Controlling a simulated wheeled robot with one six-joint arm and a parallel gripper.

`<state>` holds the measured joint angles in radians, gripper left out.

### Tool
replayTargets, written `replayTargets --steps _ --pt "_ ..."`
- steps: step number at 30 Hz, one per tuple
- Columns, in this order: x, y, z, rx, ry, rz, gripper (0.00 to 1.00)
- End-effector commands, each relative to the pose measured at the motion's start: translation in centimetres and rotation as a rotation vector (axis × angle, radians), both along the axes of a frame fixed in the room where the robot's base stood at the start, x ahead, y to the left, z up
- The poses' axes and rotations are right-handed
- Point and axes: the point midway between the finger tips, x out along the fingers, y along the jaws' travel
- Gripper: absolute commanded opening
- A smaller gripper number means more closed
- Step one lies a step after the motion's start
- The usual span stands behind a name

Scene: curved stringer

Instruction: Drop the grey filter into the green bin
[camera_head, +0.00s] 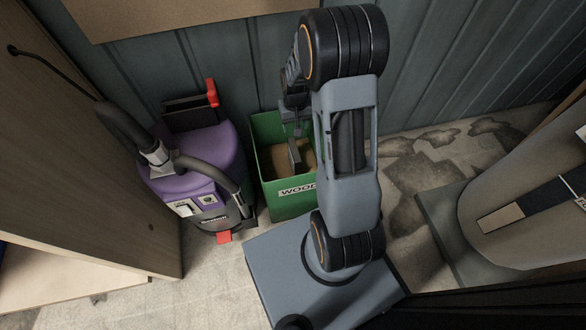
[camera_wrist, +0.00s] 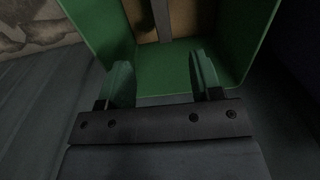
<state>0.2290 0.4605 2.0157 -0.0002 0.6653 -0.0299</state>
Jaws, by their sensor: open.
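The green bin (camera_head: 288,208) stands on the floor against the dark panelled wall, with a "WOOD" label on its front. A thin grey slab, which looks like the grey filter (camera_head: 295,156), is inside the bin's outline, tilted on edge over brown contents. In the wrist view the filter (camera_wrist: 161,18) shows as a narrow grey strip beyond the fingertips, apart from them. My gripper (camera_head: 296,128) is above the bin, pointing down. In the wrist view my gripper (camera_wrist: 162,75) is open, with nothing between its fingers. My arm hides the bin's right side in the head view.
A purple vacuum cleaner (camera_head: 205,165) with a grey hose stands close to the bin's left. A wooden cabinet side (camera_head: 80,160) is at the left. A large pale rounded object (camera_head: 520,215) is at the right. Stained floor (camera_head: 425,165) shows right of my arm.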

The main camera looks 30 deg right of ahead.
Motion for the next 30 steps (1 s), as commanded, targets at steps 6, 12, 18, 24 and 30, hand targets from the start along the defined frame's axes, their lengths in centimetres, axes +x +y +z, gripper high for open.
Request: replayTargets --steps 6,12,18,24,30 --pt "0.0 0.0 5.1 -0.001 -0.003 0.0 0.59" --pt "0.0 0.0 8.1 0.0 -0.002 0.0 0.59" --pt "0.0 0.0 9.6 0.0 -0.001 0.0 0.59" --pt "0.0 0.0 9.9 0.0 0.0 0.0 0.59" --pt "0.0 0.0 9.9 0.0 0.0 0.0 0.59"
